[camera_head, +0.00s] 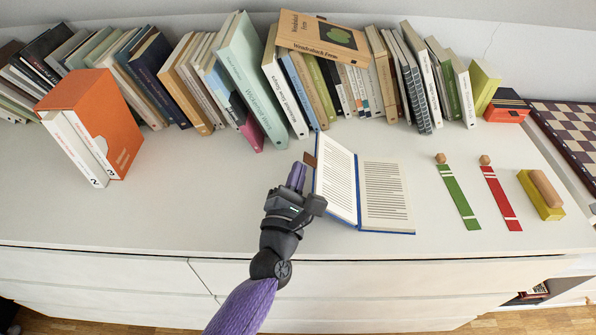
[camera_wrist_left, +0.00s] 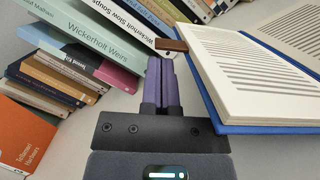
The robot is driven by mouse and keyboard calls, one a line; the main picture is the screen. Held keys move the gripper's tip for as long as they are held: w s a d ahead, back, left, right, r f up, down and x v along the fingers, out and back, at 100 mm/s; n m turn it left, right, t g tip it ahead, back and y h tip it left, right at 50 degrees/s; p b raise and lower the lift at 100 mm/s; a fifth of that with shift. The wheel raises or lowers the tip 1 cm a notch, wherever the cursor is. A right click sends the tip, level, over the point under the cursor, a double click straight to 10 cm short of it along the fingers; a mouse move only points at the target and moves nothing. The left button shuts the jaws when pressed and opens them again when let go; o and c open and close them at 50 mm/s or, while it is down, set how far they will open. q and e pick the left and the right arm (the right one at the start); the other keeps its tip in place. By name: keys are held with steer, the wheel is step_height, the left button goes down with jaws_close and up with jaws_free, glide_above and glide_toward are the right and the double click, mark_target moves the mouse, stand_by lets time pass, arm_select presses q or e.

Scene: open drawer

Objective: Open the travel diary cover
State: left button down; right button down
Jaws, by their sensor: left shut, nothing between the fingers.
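The travel diary (camera_head: 386,200) lies open on the white cabinet top, with a blue cover and printed cream pages. Its left half (camera_head: 337,180) is tilted up and its right half lies flat. It also shows in the left wrist view (camera_wrist_left: 250,75), on the right. A small brown tab (camera_head: 309,159) sticks out at the upper left of the diary; it also shows in the left wrist view (camera_wrist_left: 171,45). My left gripper (camera_head: 297,177) is just left of the raised half, its purple fingers shut and empty, tips near the tab. My right gripper is not in view.
A row of books (camera_head: 245,80) stands along the back. An orange slipcase (camera_head: 120,130) stands at the left. Green (camera_head: 458,195) and red (camera_head: 500,198) bookmarks and a yellow block (camera_head: 540,196) lie right of the diary. The front left surface is clear.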

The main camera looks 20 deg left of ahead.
mark_target(310, 162)
arm_select(q)
steer(key=shift+w, duration=0.25)
